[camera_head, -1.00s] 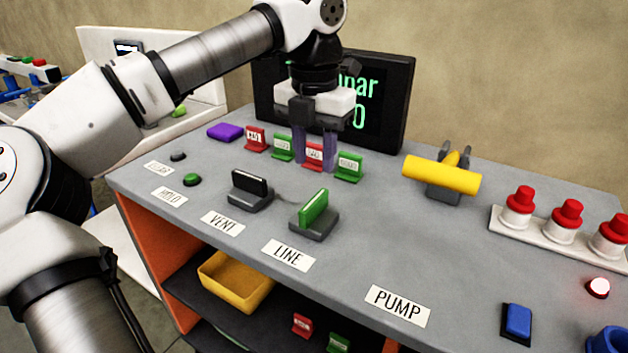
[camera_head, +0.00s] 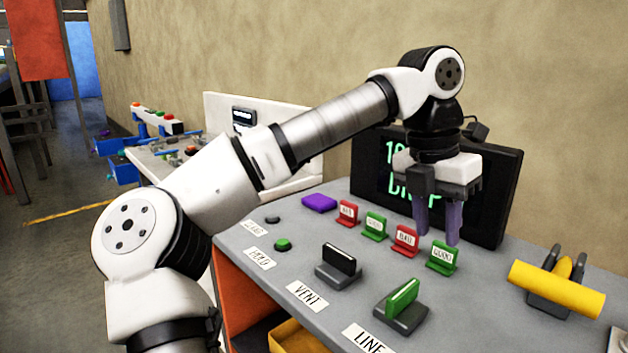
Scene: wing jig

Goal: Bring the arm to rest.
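My gripper (camera_head: 437,236) points down over the back of the grey bench (camera_head: 300,262). Its two purple-grey fingers are parted, with nothing seen between them. The fingertips show just above and behind the right-hand red tag (camera_head: 405,240) and the right-hand green tag (camera_head: 442,257). Whether they clear these tags in depth is hard to tell. My arm reaches in from the lower left, bent at the elbow.
A dark display (camera_head: 507,190) with green text stands behind my gripper, partly hidden. More tags, a purple block (camera_head: 319,202) and a yellow cylinder (camera_head: 556,289) on a grey stand are nearby. VENT (camera_head: 338,265) and LINE (camera_head: 402,305) switches stand in front.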

